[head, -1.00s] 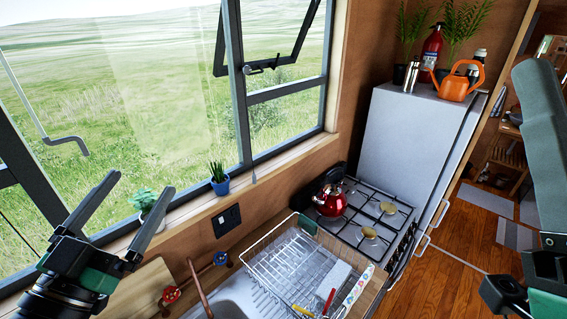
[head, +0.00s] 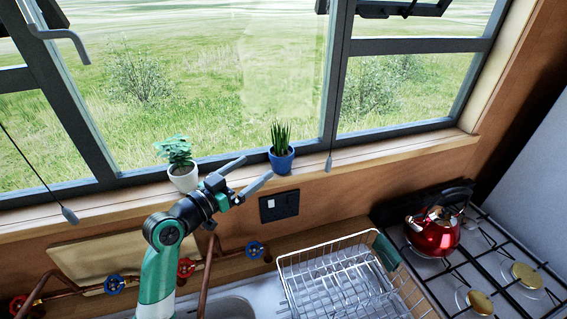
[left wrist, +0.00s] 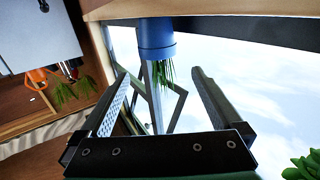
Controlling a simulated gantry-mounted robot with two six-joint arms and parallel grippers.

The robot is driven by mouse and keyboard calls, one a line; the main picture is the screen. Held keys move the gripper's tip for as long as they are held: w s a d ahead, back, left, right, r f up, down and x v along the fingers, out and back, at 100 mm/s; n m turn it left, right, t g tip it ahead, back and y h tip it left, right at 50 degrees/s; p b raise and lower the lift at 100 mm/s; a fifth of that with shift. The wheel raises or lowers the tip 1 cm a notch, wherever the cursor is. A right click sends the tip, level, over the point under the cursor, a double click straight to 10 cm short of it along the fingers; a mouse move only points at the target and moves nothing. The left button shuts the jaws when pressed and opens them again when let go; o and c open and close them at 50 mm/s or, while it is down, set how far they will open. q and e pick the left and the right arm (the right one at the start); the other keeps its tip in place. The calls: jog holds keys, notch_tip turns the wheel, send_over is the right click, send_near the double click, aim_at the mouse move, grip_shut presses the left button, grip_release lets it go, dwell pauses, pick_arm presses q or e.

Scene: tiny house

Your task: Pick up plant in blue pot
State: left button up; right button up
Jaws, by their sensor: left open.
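The plant in the blue pot (head: 281,160) stands upright on the window sill, with spiky green leaves. My left gripper (head: 257,166) is open and empty, its fingers pointing toward the pot from the left. The fingertips are close to the pot; I cannot tell whether they touch it. In the left wrist view the blue pot (left wrist: 155,36) shows upside down, beyond and roughly between the open fingers (left wrist: 162,73). My right gripper is not in view.
A leafy plant in a white pot (head: 184,178) stands on the sill just left of my gripper. Below are a socket (head: 279,206), copper pipes with red and blue taps (head: 186,267), and a dish rack (head: 335,285). A red kettle (head: 433,235) stands on the stove at right.

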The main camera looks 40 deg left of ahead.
aim_at(273, 156)
pick_arm(q)
jog(key=w, duration=0.5)
jog(key=shift+w, duration=0.1)
jog(key=shift+w+f, duration=0.1)
jog(key=shift+w, duration=2.55)
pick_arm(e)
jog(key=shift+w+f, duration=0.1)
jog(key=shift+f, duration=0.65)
pick_arm(q)
jog(key=shift+c, duration=0.3)
jog(key=c, duration=1.1)
jog(key=shift+c, duration=0.2)
jog(key=shift+s, duration=0.1)
